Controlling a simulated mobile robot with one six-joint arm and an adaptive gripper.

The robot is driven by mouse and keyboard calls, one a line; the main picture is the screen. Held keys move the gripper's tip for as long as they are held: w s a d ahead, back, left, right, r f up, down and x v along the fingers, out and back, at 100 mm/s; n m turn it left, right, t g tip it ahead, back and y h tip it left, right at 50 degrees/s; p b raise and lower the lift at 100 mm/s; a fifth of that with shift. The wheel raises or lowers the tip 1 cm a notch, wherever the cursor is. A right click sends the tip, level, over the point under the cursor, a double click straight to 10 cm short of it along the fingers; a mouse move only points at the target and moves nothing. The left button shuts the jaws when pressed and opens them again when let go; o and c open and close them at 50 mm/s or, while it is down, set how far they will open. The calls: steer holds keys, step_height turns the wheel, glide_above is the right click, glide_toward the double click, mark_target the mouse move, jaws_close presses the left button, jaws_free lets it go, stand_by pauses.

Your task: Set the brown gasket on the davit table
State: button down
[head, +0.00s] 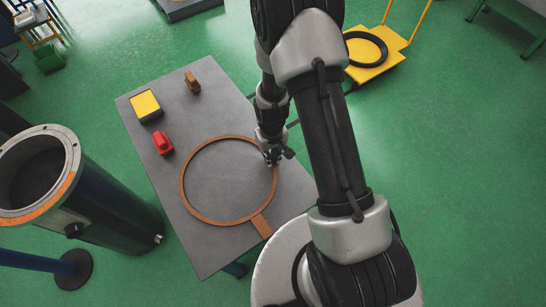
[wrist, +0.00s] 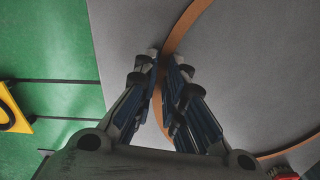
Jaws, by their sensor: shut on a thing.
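The brown gasket (head: 183,188) is a large thin ring with a flat tab at its lower right. It appears level, over the grey table (head: 215,255); I cannot tell whether it touches the top all round. My gripper (head: 272,157) is at the ring's right edge, pointing down. In the wrist view, my gripper (wrist: 165,60) has its fingers on either side of the gasket band (wrist: 186,24), shut on it. The fingers hide a short piece of the ring. No label shows which table is the davit table.
A yellow-topped block (head: 145,104), a red piece (head: 162,143) and a small brown block (head: 192,82) stand on the table's left and far parts. A flanged cylinder (head: 105,205) stands at left. A yellow cart (head: 388,62) carries a black ring (head: 352,61).

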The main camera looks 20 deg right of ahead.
steer(key=shift+w, duration=0.35)
steer(key=c, duration=1.6)
jaws_free()
steer(key=shift+s, duration=0.1)
step_height(320, 180, up, 12)
steer(key=shift+r, duration=0.1)
